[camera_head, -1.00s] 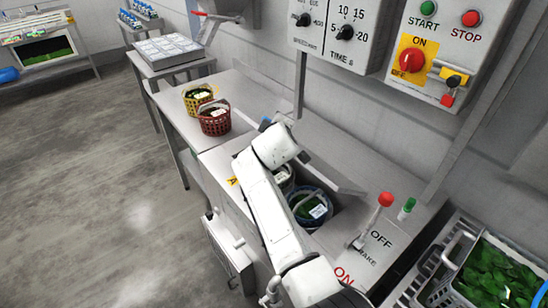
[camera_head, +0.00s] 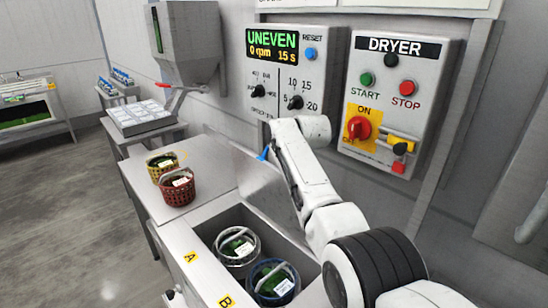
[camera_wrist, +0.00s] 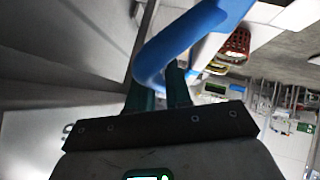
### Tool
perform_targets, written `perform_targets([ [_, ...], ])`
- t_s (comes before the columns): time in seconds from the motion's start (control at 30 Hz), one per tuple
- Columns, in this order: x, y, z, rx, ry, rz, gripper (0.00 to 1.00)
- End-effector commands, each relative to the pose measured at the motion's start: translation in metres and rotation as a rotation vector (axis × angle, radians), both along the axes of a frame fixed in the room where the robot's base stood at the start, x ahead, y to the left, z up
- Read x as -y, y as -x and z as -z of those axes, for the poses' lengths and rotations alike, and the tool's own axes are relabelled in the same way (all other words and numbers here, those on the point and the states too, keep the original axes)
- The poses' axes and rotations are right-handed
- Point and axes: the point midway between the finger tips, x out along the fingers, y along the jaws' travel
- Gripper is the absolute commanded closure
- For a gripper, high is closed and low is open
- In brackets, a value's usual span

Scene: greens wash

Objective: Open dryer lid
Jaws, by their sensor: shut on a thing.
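The dryer lid (camera_head: 266,192) is a flat grey panel, raised steeply at the back of the dryer opening. Its blue handle (camera_head: 262,155) shows at the upper left edge of the lid, and fills the upper middle of the wrist view (camera_wrist: 185,38). My gripper (camera_wrist: 160,86) is shut on the blue handle, with its dark fingers on either side. In the head view my arm hides the gripper. The open dryer (camera_head: 207,226) holds a grey basket (camera_head: 238,262) near label A and a blue basket (camera_head: 272,296) near label B, both with greens.
A yellow basket (camera_head: 157,171) and a red basket (camera_head: 180,192) stand on the bench (camera_head: 141,190) to the left. The control panel (camera_head: 398,103) and a display (camera_head: 272,44) reading UNEVEN, 0 rpm, 15 s are on the wall behind my arm.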

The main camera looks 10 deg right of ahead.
Motion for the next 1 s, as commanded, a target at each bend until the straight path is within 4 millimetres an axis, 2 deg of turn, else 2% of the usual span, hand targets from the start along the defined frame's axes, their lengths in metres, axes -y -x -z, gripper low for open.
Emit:
perform_targets([
  [0.2, 0.0129, 0.0002, 0.0021, -0.001, 0.004, 0.001, 1.00],
  [0.7, 0.0149, 0.0002, 0.0027, -0.001, 0.003, 0.001, 1.00],
  [0.73, 0.0149, 0.0003, 0.0027, -0.001, 0.003, 0.001, 0.78],
  [0.9, 0.0145, 0.0002, 0.0025, -0.002, 0.003, 0.001, 0.62],
  [1.0, 0.0142, 0.0002, 0.0023, -0.001, 0.002, 0.001, 0.61],
])
